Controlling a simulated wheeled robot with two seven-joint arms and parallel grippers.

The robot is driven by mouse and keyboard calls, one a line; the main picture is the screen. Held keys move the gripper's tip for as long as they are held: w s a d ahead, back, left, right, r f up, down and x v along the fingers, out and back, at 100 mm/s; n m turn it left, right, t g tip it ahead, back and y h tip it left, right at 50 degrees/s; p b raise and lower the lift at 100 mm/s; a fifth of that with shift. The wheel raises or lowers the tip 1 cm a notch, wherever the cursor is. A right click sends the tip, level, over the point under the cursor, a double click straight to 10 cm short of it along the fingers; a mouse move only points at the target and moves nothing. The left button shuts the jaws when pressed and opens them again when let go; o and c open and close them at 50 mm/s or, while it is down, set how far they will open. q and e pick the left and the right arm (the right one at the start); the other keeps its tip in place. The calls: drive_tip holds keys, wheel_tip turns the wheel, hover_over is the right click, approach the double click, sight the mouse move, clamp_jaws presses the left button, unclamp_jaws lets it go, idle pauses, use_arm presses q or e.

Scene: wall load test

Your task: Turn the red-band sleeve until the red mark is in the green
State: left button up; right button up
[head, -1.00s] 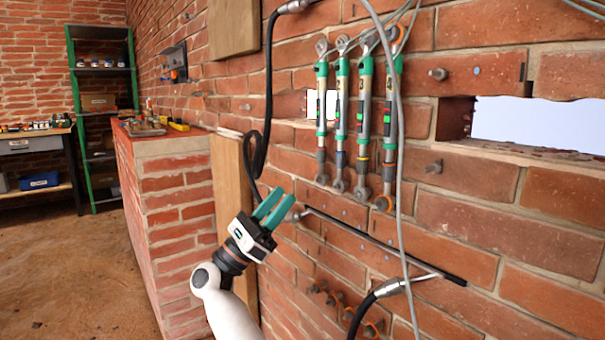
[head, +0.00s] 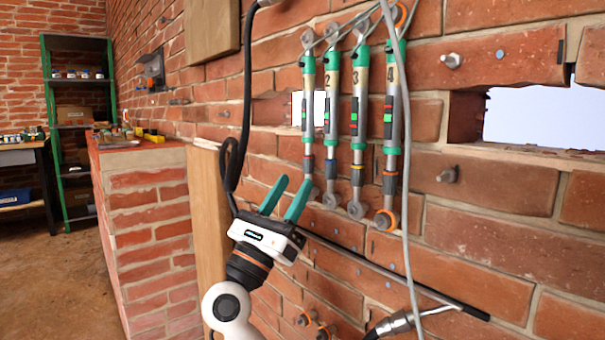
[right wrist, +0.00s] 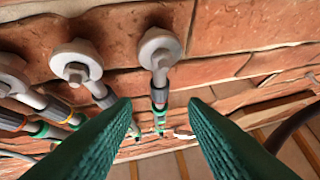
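Several numbered turnbuckles with green collars hang side by side on the brick wall. The leftmost turnbuckle (head: 309,110) seems to carry the red band (head: 309,150) on its lower sleeve; the band is small. Red and green marks show on its body, too small to read their alignment. My right gripper (head: 288,196) is open and empty, its green fingers pointing up, just left of and below that turnbuckle's lower end. In the right wrist view, this turnbuckle's grey eye end (right wrist: 159,46) and dark sleeve lie beyond the gap between the fingers, apart from both. My left gripper is out of view.
A neighbouring turnbuckle (head: 331,110) hangs close on the right. A grey cable (head: 404,140) runs down in front of the rightmost one. A black cable (head: 246,100) hangs at the left. A dark rod (head: 395,275) slants below. A brick counter (head: 150,220) stands left.

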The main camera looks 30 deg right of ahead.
sight(305, 166)
drive_tip(key=shift+x, duration=2.4)
drive_tip(key=shift+a, duration=0.1)
clamp_jaws()
